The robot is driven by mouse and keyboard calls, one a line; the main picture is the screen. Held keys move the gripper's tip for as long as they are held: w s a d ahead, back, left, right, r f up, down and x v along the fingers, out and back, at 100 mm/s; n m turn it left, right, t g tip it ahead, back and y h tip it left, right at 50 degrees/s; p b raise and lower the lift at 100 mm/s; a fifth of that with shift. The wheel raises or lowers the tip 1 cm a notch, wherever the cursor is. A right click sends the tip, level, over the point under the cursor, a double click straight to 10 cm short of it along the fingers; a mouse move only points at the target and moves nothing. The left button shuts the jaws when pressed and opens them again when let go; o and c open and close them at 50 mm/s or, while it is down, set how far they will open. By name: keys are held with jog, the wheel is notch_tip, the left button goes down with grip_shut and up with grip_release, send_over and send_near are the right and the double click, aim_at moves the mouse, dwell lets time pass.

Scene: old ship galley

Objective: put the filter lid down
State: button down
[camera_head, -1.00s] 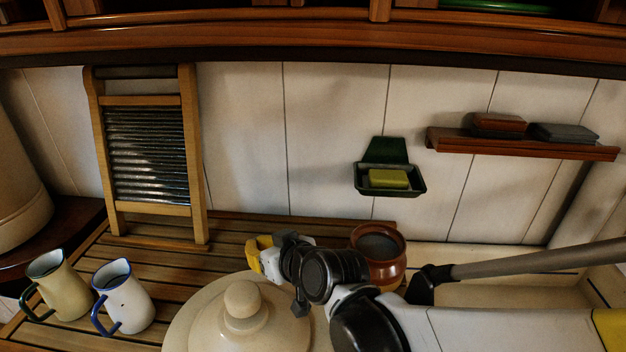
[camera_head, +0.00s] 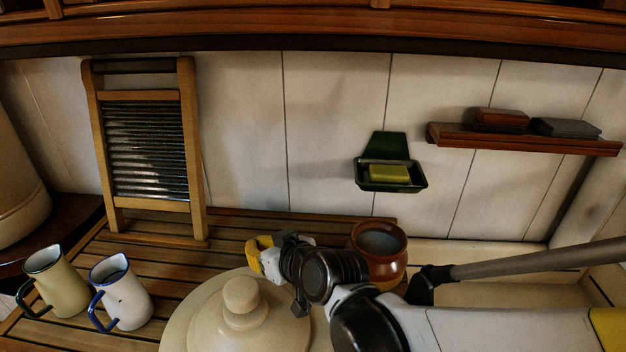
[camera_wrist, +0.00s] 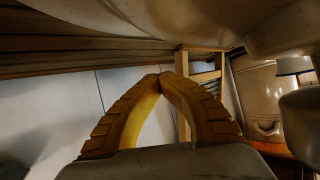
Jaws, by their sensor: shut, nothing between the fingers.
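The filter lid (camera_head: 205,322) is a round cream lid with a round knob (camera_head: 241,294) on top, at the bottom of the head view. It looks about level; its lower part is cut off by the frame, so what it rests on is hidden. My gripper (camera_head: 255,254) is just behind the knob in the head view, apart from it. In the wrist view my gripper's two yellow-and-dark fingers (camera_wrist: 160,77) meet at the tips with nothing between them. A smooth cream surface crosses the top of the wrist view; I cannot tell if it is the lid.
A brown pot (camera_head: 379,254) stands right beside my wrist. Two enamel mugs (camera_head: 122,293) (camera_head: 54,284) stand left on the slatted wooden board (camera_head: 190,262). A washboard (camera_head: 147,150) leans on the wall. A green soap dish (camera_head: 390,176) and a shelf (camera_head: 520,143) hang there.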

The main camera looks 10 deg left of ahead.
jog(key=c, duration=1.8)
grip_release()
jog(key=shift+o, duration=0.2)
jog(key=v, duration=1.2)
jog(key=shift+d, duration=0.1)
